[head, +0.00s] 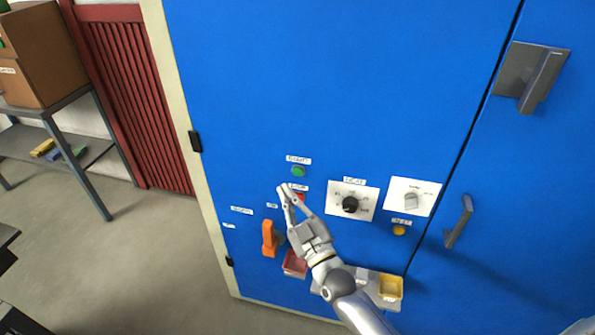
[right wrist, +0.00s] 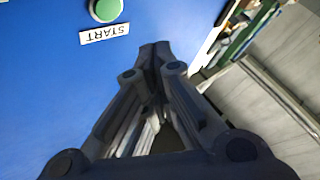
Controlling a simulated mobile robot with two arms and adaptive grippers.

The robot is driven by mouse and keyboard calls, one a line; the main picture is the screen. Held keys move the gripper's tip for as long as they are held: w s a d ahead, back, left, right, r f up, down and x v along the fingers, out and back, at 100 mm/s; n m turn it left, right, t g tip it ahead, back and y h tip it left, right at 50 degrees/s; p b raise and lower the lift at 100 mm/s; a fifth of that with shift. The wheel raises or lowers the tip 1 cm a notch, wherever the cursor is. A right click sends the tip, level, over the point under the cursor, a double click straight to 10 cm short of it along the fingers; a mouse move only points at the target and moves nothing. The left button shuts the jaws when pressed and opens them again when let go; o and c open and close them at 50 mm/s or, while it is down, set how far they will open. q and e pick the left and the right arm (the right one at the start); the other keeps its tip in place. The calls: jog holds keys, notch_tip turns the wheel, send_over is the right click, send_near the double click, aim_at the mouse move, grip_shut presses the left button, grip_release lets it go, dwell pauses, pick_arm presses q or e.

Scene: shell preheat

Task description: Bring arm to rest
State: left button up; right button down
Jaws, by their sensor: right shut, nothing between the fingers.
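My right gripper (head: 287,190) is in front of the lower part of a blue cabinet door (head: 330,80), close to its control panel. It is shut and empty. In the right wrist view its fingertips (right wrist: 155,45) meet, and a green button (right wrist: 105,10) with a START label (right wrist: 104,34) shows beyond them at the upper left. In the head view the green button (head: 298,171) is just above the fingertips, and a red button (head: 299,197) is partly hidden behind the gripper. My left gripper is not in view.
An orange handle (head: 269,238) is left of my right arm. A black knob (head: 349,204), a grey knob (head: 411,201) and a yellow button (head: 399,230) are to the right. A red bin (head: 295,264) and a yellow bin (head: 390,287) are below. Open floor (head: 150,250) is at left.

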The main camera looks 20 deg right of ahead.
dwell(0.5)
jog(key=s+d+f+m+g, duration=0.1)
jog(key=s+f+g, duration=0.25)
jog(key=f, duration=0.85)
jog(key=s+f+g+h, duration=0.1)
jog(key=s+f+g, duration=0.3)
jog(key=f, duration=0.9)
jog(key=s+d+f+m+g, duration=0.1)
jog(key=s+f+g, duration=0.3)
jog(key=f, duration=0.8)
jog(key=s+d+f+m+g, duration=0.1)
jog(key=s+f+g, duration=0.2)
jog(key=s, duration=0.9)
jog(key=s+d+f+m+g+h, duration=0.1)
jog(key=s+d+f+g, duration=0.1)
jog(key=s+f, duration=0.8)
jog(key=s+d+f+m+g+h, duration=0.1)
jog(key=s+f, duration=0.6)
jog(key=s, duration=0.8)
jog(key=d+g, duration=0.1)
jog(key=g, duration=0.1)
jog(key=shift+s+g, duration=0.2)
jog(key=shift+g, duration=0.15)
jog(key=c, duration=2.2)
grip_release()
jog(key=shift+d, duration=0.1)
